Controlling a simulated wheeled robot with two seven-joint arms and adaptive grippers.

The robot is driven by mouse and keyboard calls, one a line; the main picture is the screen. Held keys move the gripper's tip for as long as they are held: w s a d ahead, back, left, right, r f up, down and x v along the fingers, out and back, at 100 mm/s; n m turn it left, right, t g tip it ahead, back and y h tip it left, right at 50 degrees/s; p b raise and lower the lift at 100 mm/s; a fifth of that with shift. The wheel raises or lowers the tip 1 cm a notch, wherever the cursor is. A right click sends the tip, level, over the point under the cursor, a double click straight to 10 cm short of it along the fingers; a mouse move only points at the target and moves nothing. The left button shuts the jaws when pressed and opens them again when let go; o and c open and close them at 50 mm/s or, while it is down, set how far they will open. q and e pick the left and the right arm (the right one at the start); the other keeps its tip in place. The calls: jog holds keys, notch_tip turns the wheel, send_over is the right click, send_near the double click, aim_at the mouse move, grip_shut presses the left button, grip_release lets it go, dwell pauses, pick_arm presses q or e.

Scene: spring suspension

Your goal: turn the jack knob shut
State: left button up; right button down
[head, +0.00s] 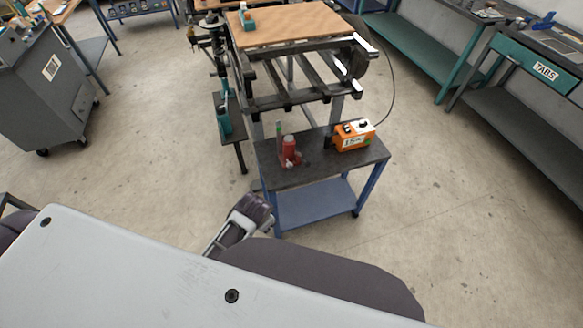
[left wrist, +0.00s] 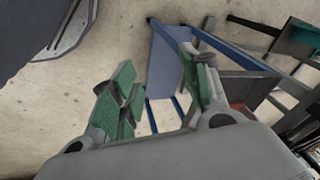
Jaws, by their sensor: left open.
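The red jack (head: 289,153) stands upright on the dark top of a small blue-legged cart (head: 300,174). Its knob is too small to make out. My left gripper (head: 238,222) is low in front of the cart's left side, apart from the jack, and partly hidden by my own body in the head view. In the left wrist view my left gripper (left wrist: 158,66) is open and empty, with its green-padded fingers spread. Part of the cart's blue frame and shelf (left wrist: 166,68) shows beyond them. A small red patch (left wrist: 238,106), perhaps the jack, shows behind the right finger. My right gripper is out of view.
An orange box (head: 354,136) with dark knobs stands right of the jack. A black frame (head: 300,98) with a wooden board (head: 290,22) stands behind the cart. A grey cabinet (head: 45,105) is at left, and teal benches are at right. Floor beside the cart is clear.

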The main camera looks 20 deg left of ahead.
pick_arm(q)
jog(key=w+d+m+t+y, duration=0.3)
jog(key=w+m, duration=0.4)
jog(key=m, duration=0.4)
jog(key=w+d+r+m+t+y, duration=0.1)
jog(key=w+d+m+t+y, duration=0.2)
jog(key=m, duration=0.9)
jog(key=w+d+t+p, duration=0.1)
jog(key=w+d+t, duration=0.1)
jog(key=w+d, duration=0.2)
jog(key=shift+w+d+r+y, duration=0.15)
jog(key=shift+w+r+y, duration=0.15)
jog(key=shift+w, duration=0.2)
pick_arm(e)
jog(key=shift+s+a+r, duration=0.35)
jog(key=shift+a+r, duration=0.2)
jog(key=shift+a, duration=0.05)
pick_arm(q)
jog(key=shift+w+f, duration=0.15)
jog(key=shift+w, duration=0.05)
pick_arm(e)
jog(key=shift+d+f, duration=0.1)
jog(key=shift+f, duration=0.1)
